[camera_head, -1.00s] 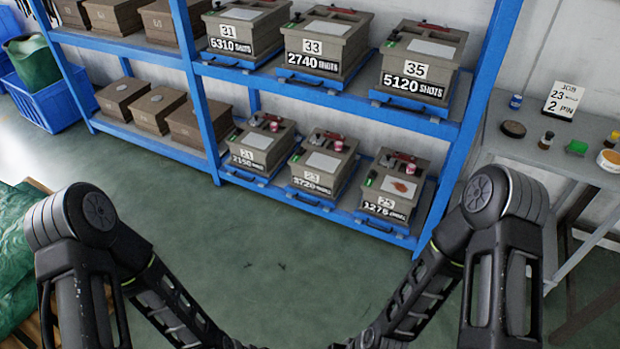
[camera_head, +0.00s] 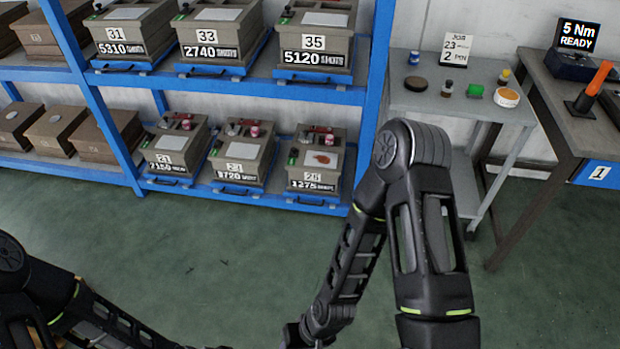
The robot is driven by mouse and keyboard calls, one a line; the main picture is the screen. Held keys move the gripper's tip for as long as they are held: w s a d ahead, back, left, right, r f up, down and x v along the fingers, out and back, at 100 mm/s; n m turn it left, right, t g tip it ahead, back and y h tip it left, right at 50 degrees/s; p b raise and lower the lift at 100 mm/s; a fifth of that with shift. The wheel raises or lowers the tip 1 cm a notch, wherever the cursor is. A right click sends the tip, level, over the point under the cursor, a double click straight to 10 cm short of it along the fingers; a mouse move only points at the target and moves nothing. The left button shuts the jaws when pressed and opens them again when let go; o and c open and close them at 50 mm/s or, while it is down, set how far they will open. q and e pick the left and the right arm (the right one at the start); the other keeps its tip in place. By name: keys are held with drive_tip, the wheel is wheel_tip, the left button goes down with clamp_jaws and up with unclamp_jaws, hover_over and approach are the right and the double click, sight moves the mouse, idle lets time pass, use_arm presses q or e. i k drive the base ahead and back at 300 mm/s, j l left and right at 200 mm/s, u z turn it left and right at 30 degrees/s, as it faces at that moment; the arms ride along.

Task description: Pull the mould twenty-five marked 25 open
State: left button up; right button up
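The mould twenty-five (camera_head: 315,160) is a grey-brown box at the right end of the lower blue shelf. Its small front label looks like 25, with 1275 shots below. It has a white plate with a reddish-brown patch on top, a red part at the back and a green part at the left. It sits on a blue tray (camera_head: 322,208) that appears pushed in on the shelf. My arms reach down to the bottom of the picture, well short of the mould. Both grippers are out of view.
Mould 23 (camera_head: 243,160) and mould 21 (camera_head: 176,150) stand to its left; mould 35 (camera_head: 314,42) is on the shelf above. A blue post (camera_head: 374,85) stands just right. A grey side table (camera_head: 440,103) and a workbench (camera_head: 590,130) are further right. Green floor in front is clear.

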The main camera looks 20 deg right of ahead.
sight(316, 172)
drive_tip(key=i+z, duration=0.1)
drive_tip(key=z, duration=0.3)
drive_tip(key=i+z, duration=0.15)
drive_tip(key=z, duration=0.3)
drive_tip(key=i+j+z, duration=0.2)
drive_tip(key=i+j, duration=0.25)
drive_tip(key=i+j+z, duration=0.2)
drive_tip(key=i+j, duration=0.35)
drive_tip(key=i+j+z, duration=0.25)
drive_tip(key=i+j, duration=0.2)
drive_tip(key=j, duration=0.15)
drive_tip(key=i+l, duration=0.1)
drive_tip(key=l, duration=0.2)
drive_tip(key=i+l, duration=0.15)
drive_tip(key=l, duration=0.1)
